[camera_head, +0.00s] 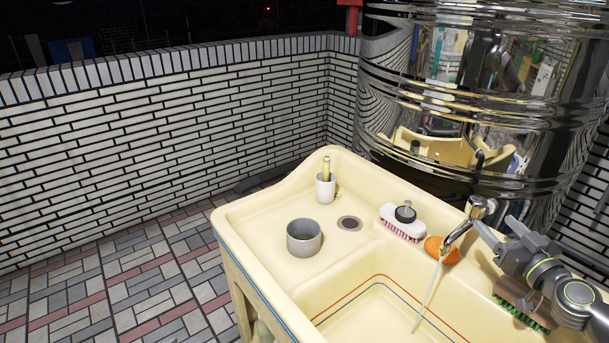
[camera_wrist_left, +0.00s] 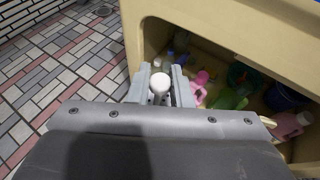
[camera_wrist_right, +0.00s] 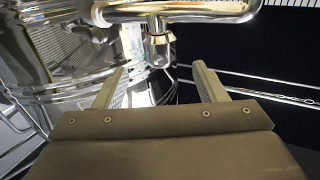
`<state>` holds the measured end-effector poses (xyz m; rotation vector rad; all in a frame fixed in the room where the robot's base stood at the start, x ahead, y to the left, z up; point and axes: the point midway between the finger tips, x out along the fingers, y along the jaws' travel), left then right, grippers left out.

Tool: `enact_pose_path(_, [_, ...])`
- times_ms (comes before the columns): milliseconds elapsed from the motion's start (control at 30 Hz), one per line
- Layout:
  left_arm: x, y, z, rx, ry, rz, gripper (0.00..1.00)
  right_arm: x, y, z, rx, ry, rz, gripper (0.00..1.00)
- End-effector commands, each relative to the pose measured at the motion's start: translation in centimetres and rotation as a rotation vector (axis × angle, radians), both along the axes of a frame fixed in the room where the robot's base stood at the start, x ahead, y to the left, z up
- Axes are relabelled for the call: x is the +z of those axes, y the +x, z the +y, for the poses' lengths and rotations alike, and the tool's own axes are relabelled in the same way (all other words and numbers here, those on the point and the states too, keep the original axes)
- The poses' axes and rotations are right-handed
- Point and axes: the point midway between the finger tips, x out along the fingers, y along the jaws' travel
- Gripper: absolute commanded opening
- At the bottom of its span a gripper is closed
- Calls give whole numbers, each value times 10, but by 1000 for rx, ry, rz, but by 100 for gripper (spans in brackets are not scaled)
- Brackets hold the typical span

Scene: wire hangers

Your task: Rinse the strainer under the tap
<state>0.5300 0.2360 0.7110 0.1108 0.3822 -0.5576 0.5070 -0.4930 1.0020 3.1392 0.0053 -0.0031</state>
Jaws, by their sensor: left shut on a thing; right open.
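The metal tap (camera_head: 477,208) stands at the sink's back right, and a thin pale stream (camera_head: 428,295) runs from its spout into the basin. My right gripper (camera_head: 502,229) is open and empty just right of the tap. In the right wrist view the tap (camera_wrist_right: 180,12) crosses above and beyond the open fingers (camera_wrist_right: 162,85). My left gripper (camera_wrist_left: 160,88) is outside the head view. It is shut on a slim thing with a white rounded end (camera_wrist_left: 159,83), perhaps a handle. I cannot clearly make out the strainer.
The cream sink (camera_head: 262,222) holds a grey pot (camera_head: 303,237), white cup (camera_head: 325,188), white brush (camera_head: 402,223), orange sponge (camera_head: 442,249) and green-bristled brush (camera_head: 522,303). A large shiny tank (camera_head: 480,110) stands behind. Bottles (camera_wrist_left: 232,98) fill the space under the sink.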

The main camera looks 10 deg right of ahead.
Motion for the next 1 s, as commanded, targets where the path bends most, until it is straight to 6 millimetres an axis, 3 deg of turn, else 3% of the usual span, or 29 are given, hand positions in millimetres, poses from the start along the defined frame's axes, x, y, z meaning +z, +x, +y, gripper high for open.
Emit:
enact_pose_path(100, [4, 0, 0, 0, 1, 0, 0, 3, 12, 2, 4, 8, -7, 65])
enact_pose_path(800, [84, 0, 0, 0, 0, 0, 0, 7, 66, 1, 3, 6, -6, 65])
enact_pose_path(1000, [95, 0, 0, 0, 0, 0, 0, 4, 86, 2, 3, 3, -6, 65])
